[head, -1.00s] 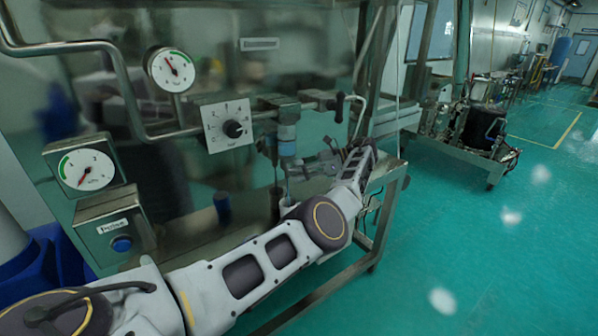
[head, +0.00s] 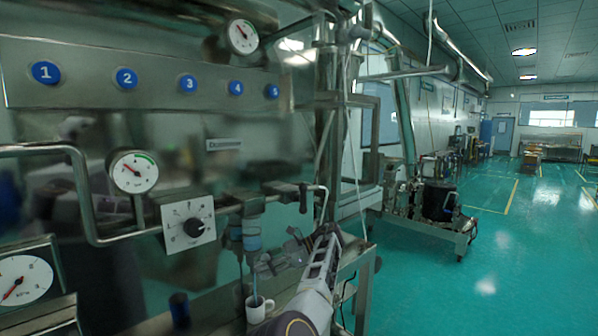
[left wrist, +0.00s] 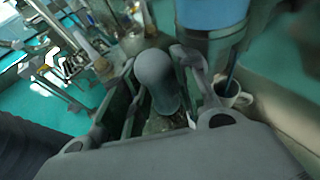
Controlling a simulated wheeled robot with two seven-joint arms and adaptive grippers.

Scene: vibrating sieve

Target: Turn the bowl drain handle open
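A grey-green handle with a rounded end (left wrist: 158,80) stands between the fingers of my left gripper in the left wrist view; I take it for the drain handle. My left gripper (head: 282,258) is beside the blue-collared vertical pipe (head: 252,236) in the head view. In the left wrist view its two fingers (left wrist: 157,92) are apart, one on each side of the handle, with a gap visible on the left. Contact on the right side is unclear. The handle is hard to make out in the head view, behind the gripper. My right gripper is out of view.
A white mug (head: 257,309) stands below the pipe; it also shows in the left wrist view (left wrist: 232,95). A dark blue cylinder (head: 180,310) stands left of it. A dial plate (head: 188,221) and gauge (head: 134,172) are nearby.

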